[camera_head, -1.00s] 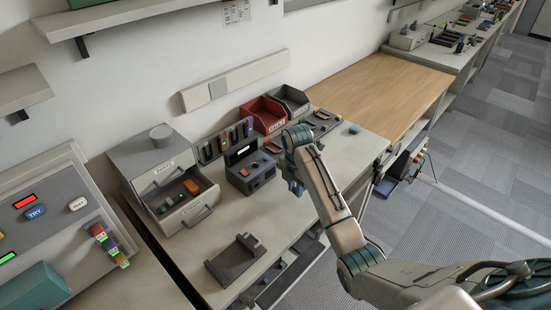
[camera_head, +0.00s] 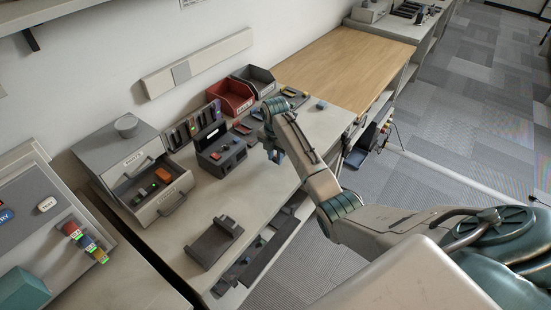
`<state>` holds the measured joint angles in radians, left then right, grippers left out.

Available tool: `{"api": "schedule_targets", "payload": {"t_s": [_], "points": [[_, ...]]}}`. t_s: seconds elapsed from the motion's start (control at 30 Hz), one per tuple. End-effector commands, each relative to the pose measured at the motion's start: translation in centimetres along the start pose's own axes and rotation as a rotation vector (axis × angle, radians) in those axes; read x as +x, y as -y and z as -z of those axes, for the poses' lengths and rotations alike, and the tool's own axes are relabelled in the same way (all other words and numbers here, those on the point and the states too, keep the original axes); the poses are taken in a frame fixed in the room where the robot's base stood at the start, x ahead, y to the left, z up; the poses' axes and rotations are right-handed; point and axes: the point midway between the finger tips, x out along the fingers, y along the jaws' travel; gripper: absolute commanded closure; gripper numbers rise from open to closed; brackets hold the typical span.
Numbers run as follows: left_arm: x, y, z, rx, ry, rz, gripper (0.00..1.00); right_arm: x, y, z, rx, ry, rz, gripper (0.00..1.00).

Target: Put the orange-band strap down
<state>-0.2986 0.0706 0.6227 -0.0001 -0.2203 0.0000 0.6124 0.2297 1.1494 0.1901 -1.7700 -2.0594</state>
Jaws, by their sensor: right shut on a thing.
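My right gripper (camera_head: 274,155) points down over the right part of the grey bench (camera_head: 262,200), to the right of a dark box-shaped device (camera_head: 221,150). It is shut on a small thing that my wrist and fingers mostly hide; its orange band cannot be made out. I cannot tell whether that thing touches the bench. My left gripper is not in view.
A drawer unit (camera_head: 122,150) with an open drawer stands left. A dark cradle (camera_head: 213,243) lies at the front. Behind are a red bin (camera_head: 231,97) and a grey bin (camera_head: 262,84). A small blue piece (camera_head: 322,104) lies to the right. Bench middle is clear.

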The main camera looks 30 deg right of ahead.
Motion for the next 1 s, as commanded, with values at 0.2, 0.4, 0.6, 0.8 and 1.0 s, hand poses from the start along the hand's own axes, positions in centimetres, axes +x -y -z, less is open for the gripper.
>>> {"api": "schedule_targets", "payload": {"t_s": [0.2, 0.4, 0.6, 0.8, 1.0], "points": [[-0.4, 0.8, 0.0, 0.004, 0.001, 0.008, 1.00, 0.3, -0.5, -1.2, 0.000, -0.001, 0.002, 1.00], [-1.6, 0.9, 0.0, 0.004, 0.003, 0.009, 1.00, 2.8, -0.5, -1.1, 0.000, -0.002, 0.003, 1.00], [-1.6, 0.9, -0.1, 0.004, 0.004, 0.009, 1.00, 3.7, -0.5, -1.2, 0.000, 0.000, 0.000, 1.00], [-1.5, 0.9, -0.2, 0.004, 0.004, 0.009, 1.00, 3.9, -0.5, -1.1, 0.000, 0.000, 0.001, 1.00], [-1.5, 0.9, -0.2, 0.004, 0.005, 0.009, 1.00, 3.9, -0.5, -1.1, 0.000, 0.000, 0.001, 0.55]]}}
